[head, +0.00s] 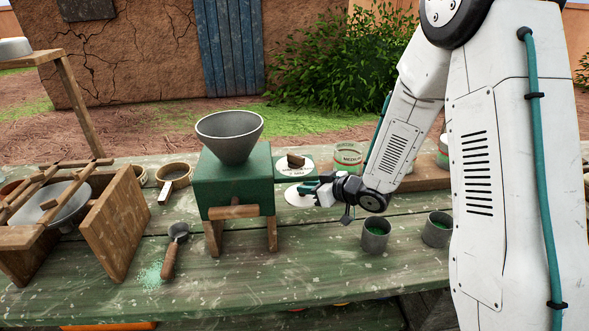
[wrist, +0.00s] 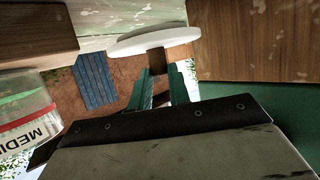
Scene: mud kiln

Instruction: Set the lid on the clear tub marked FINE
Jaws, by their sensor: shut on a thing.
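My gripper (head: 318,187) is shut on the brown knob of a white round lid (head: 299,196). In the wrist view, the green fingers (wrist: 160,85) pinch the knob (wrist: 156,62) under the pale lid disc (wrist: 154,40), in an upside-down picture. The lid is to the right of the green mill. A clear tub marked MEDIUM (head: 348,158) stands behind my gripper and also shows in the wrist view (wrist: 28,125). Another tub with green in it (head: 442,158) is partly hidden by my arm. I cannot read FINE on any tub.
A green mill with a grey funnel (head: 230,135) stands left of my gripper. Behind the lid is another white disc with a brown block (head: 295,162). Two grey cups (head: 375,236) stand in front, right. A scoop (head: 174,250) lies by spilled green powder. The table's front middle is clear.

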